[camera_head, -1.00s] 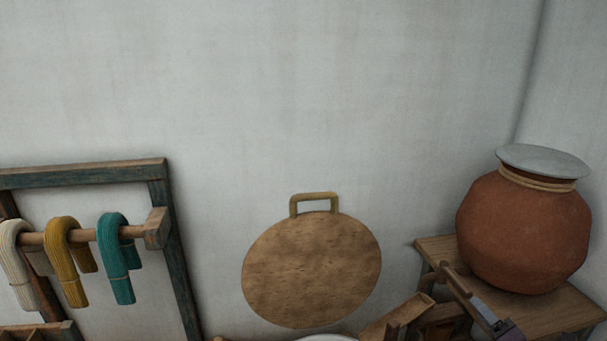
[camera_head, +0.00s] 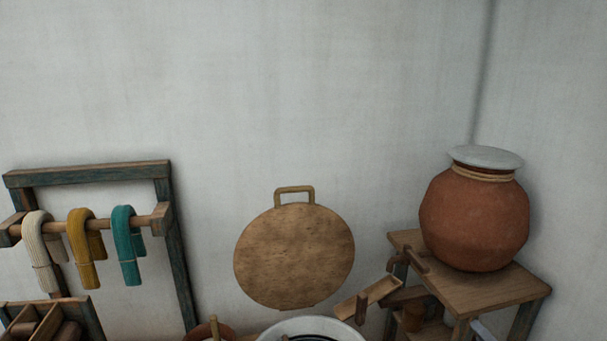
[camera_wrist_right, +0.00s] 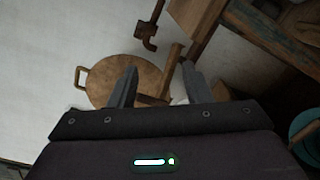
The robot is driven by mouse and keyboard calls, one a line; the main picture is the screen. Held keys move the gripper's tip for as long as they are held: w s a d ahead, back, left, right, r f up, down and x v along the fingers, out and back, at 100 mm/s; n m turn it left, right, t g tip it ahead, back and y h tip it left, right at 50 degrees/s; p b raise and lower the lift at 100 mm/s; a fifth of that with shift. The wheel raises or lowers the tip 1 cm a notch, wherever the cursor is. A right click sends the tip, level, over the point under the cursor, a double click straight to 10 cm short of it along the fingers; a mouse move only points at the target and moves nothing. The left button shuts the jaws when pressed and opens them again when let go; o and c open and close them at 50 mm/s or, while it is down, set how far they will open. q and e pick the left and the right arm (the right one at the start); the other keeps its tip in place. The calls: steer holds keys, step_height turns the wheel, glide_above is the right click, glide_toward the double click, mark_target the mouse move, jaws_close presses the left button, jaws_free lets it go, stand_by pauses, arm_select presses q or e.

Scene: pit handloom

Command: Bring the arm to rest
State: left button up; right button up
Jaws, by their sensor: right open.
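My right gripper (camera_wrist_right: 159,68) shows in the right wrist view with its two grey fingers apart and nothing between them. Beyond the fingers is the round wooden disc (camera_wrist_right: 108,84) with its loop handle, and a narrow wooden bar crosses near the finger gap. In the head view I cannot clearly make out the right gripper; a small pale piece shows under the stool at the bottom right. My left gripper is not in view.
A clay pot (camera_head: 474,220) with a grey lid stands on a wooden stool (camera_head: 490,290) at the right. The round disc (camera_head: 294,255) leans on the wall. A rack (camera_head: 95,172) with white, yellow and teal yarn hanks stands left. A white basin (camera_head: 310,327) sits low centre.

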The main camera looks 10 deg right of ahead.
steer(key=s+d+f+m+g+h, duration=0.15)
steer(key=s+f+m, duration=0.3)
steer(key=f, duration=0.55)
steer(key=s+f+m+g+h, duration=0.1)
steer(key=s+f+m+g, duration=0.3)
steer(key=f, duration=0.7)
steer(key=s+d+f+m+g+h, duration=0.15)
steer(key=s+f+m, duration=0.3)
steer(key=f, duration=0.55)
steer(key=s+a+f+m+g+y, duration=0.1)
steer(key=s+a+f+m+g, duration=0.1)
steer(key=s+a+f, duration=0.35)
steer(key=s+a+f+m+g, duration=0.2)
steer(key=s+a+f, duration=0.1)
steer(key=s+f, duration=0.4)
steer(key=s+a+f+m+g+y, duration=0.1)
steer(key=s+a+f+m+g, duration=0.1)
steer(key=s+a+f, duration=0.3)
steer(key=s+a+f+m+g+y, duration=0.1)
steer(key=s+a+f, duration=0.4)
steer(key=s+a, duration=0.5)
steer(key=shift+s+a+m+g, duration=0.3)
steer(key=shift+a+m+g, duration=0.6)
steer(key=shift+a+g, duration=0.3)
steer(key=shift+d, duration=0.1)
